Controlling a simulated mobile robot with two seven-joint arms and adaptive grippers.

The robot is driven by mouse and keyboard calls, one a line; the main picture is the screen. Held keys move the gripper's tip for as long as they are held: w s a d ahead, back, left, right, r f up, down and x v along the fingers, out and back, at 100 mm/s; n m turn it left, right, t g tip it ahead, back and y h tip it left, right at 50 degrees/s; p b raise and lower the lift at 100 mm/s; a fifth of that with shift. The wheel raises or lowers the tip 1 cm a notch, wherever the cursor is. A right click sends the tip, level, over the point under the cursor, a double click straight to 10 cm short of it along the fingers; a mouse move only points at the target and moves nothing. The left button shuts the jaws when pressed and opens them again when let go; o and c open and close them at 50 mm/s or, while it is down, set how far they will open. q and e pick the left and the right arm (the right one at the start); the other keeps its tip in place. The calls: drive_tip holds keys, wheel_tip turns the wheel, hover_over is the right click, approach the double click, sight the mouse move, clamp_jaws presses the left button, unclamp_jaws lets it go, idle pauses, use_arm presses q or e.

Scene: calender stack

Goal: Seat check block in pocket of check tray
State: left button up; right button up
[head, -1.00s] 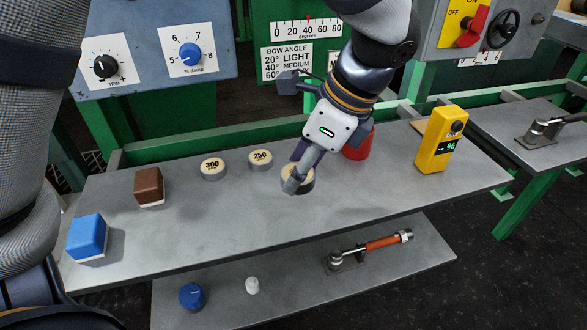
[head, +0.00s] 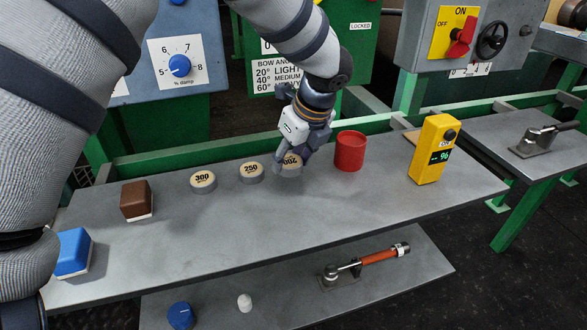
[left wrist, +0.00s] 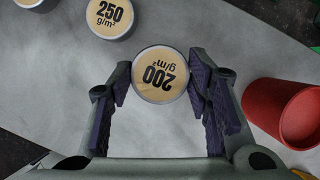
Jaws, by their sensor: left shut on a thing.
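My left gripper (head: 283,163) is shut on a round disc marked 200 g/m² (head: 291,160), with its fingers on opposite sides of the rim. In the left wrist view the fingers (left wrist: 160,85) flank this disc (left wrist: 158,62); its printing is turned roughly upside down relative to the 250 disc. I cannot tell whether it touches the bench. Similar discs marked 250 (head: 251,170) and 300 (head: 203,180) lie flat to its left. No thing is labelled as check block or check tray, and I make out no pocket. My right gripper is not in view.
A red cup (head: 350,152) stands just right of the gripper, and a yellow meter (head: 433,150) farther right. A brown block (head: 136,200) and a blue block (head: 73,253) sit at the bench's left. The front middle of the grey bench (head: 300,212) is clear.

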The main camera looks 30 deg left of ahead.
sight(294, 164)
use_arm(q)
wheel_tip(294, 164, down, 3)
drive_tip(key=shift+f, duration=0.1)
drive_tip(key=shift+s, duration=0.1)
drive_tip(key=o, duration=1.2)
